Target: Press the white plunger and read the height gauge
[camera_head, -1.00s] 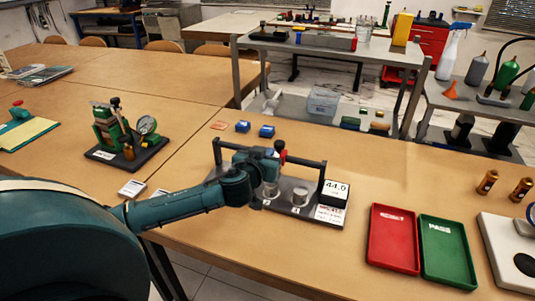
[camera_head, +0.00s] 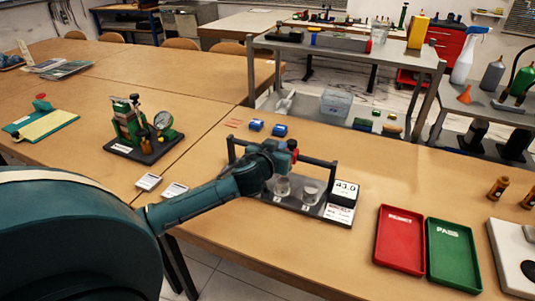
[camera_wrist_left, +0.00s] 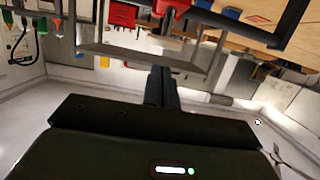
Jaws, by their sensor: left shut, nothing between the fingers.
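The gauge rig (camera_head: 262,197) stands on the near table. It has a dark base, a black crossbar and two metal cylinders, a left one (camera_head: 283,186) and a right one (camera_head: 311,194). Its display (camera_head: 345,187) appears to read 43.0. A red-topped part (camera_head: 292,145) sits at the crossbar. I cannot make out a white plunger. My left gripper (camera_head: 277,160) is at the rig, over the left cylinder; its fingertips are hard to see there. In the left wrist view its fingers (camera_wrist_left: 162,88) are shut with nothing between them. My right gripper is not in view.
A green dial-gauge stand (camera_head: 145,135) is to the left. A red reject tray (camera_head: 400,240) and a green pass tray (camera_head: 453,255) lie to the right. The table between rig and trays is clear.

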